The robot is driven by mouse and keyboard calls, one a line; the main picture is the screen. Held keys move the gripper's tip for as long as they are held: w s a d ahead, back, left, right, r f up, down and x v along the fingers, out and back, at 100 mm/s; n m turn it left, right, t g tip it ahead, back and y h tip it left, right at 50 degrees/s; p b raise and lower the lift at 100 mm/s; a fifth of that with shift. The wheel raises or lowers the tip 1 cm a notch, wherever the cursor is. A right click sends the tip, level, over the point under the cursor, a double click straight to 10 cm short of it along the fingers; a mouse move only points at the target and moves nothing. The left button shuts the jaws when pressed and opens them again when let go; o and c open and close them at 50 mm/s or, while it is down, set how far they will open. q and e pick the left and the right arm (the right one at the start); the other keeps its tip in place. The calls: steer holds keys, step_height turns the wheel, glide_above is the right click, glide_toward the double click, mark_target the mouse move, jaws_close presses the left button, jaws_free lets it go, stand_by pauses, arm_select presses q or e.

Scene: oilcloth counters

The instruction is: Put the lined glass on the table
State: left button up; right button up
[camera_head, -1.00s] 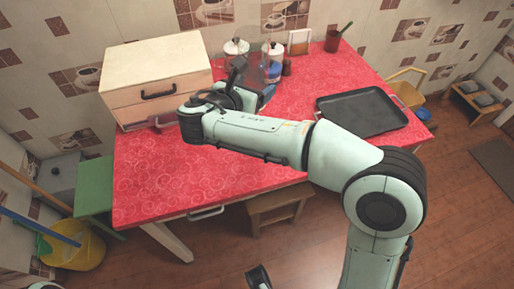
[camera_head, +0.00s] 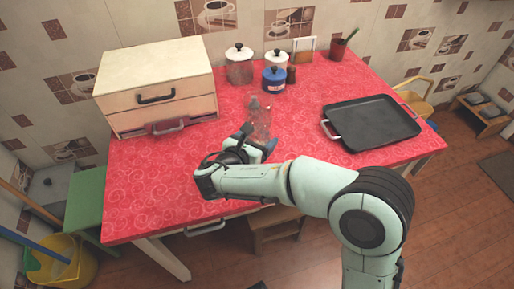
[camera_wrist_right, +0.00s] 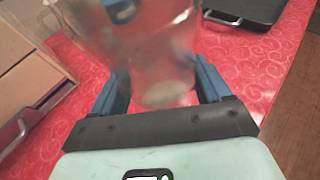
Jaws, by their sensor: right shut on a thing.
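The lined glass (camera_head: 259,119) is a clear, see-through tumbler over the red-covered table (camera_head: 180,188). My right gripper (camera_head: 257,142) is shut on it near its lower part. In the right wrist view the glass (camera_wrist_right: 158,50) stands between the two blue fingers of my right gripper (camera_wrist_right: 163,88), blurred at the top. The glass looks roughly upright and low over the cloth. I cannot tell whether its base touches the table. My left gripper does not show.
A cream drawer box (camera_head: 157,82) stands at the back left. Lidded jars (camera_head: 239,68) and a blue jar (camera_head: 274,80) stand behind the glass. A black tray (camera_head: 370,120) lies to the right. The cloth at the front left is clear.

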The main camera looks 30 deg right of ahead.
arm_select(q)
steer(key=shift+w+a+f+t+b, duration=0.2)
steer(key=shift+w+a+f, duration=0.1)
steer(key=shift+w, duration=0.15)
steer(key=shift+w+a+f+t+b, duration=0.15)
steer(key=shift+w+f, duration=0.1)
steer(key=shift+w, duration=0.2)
arm_select(e)
steer(key=shift+f, duration=1.5)
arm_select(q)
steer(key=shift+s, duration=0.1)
arm_select(e)
steer(key=shift+f, duration=0.2)
steer(key=o, duration=1.1)
steer(key=shift+o, duration=0.2)
steer(key=shift+r, duration=0.1)
